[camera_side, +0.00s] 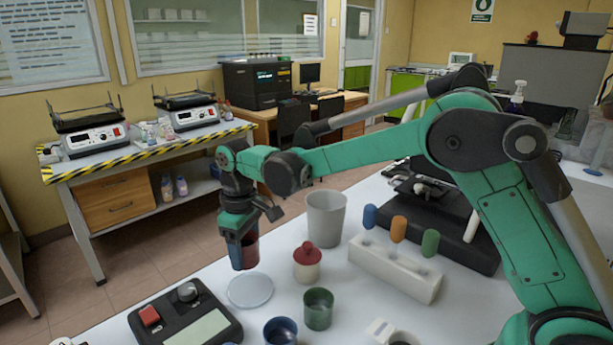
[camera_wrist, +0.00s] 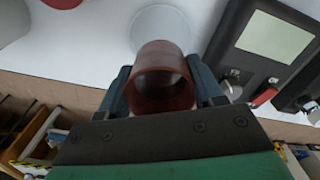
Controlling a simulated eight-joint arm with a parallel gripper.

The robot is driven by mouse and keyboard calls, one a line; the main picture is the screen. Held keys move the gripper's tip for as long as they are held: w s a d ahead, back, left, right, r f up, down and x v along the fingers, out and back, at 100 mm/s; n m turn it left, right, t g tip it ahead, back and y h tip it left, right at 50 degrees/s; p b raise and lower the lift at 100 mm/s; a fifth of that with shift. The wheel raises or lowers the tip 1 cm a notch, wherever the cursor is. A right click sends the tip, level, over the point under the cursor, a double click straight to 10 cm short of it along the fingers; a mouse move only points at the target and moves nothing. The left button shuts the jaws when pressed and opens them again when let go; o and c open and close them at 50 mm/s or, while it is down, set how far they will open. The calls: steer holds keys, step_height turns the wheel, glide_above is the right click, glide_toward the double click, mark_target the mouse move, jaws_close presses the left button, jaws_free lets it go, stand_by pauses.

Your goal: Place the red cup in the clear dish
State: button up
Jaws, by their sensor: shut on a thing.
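The red cup (camera_side: 251,247) is held in my gripper (camera_side: 242,262), shut around its sides, a finger on each side. In the side view the cup is partly hidden by a finger. The clear dish (camera_side: 250,291) lies flat and empty on the white table, just below the cup in that picture. In the wrist view I look into the mouth of the red cup (camera_wrist: 162,86) between my gripper's fingers (camera_wrist: 163,92). The dish (camera_wrist: 166,24) shows behind the cup there, partly covered by it. The cup appears to be above the table and not in the dish.
A black device with a red button (camera_side: 150,317) stands left of the dish. A red-topped jar (camera_side: 307,264), a green cup (camera_side: 318,309), a blue cup (camera_side: 281,331) and a grey bin (camera_side: 326,216) stand to the right. A white rack (camera_side: 395,268) lies farther right.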

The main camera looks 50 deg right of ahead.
mark_target(251, 289)
steer(key=shift+f, duration=3.1)
steer(key=shift+f, duration=0.15)
steer(key=o, duration=1.3)
steer(key=shift+c, duration=0.2)
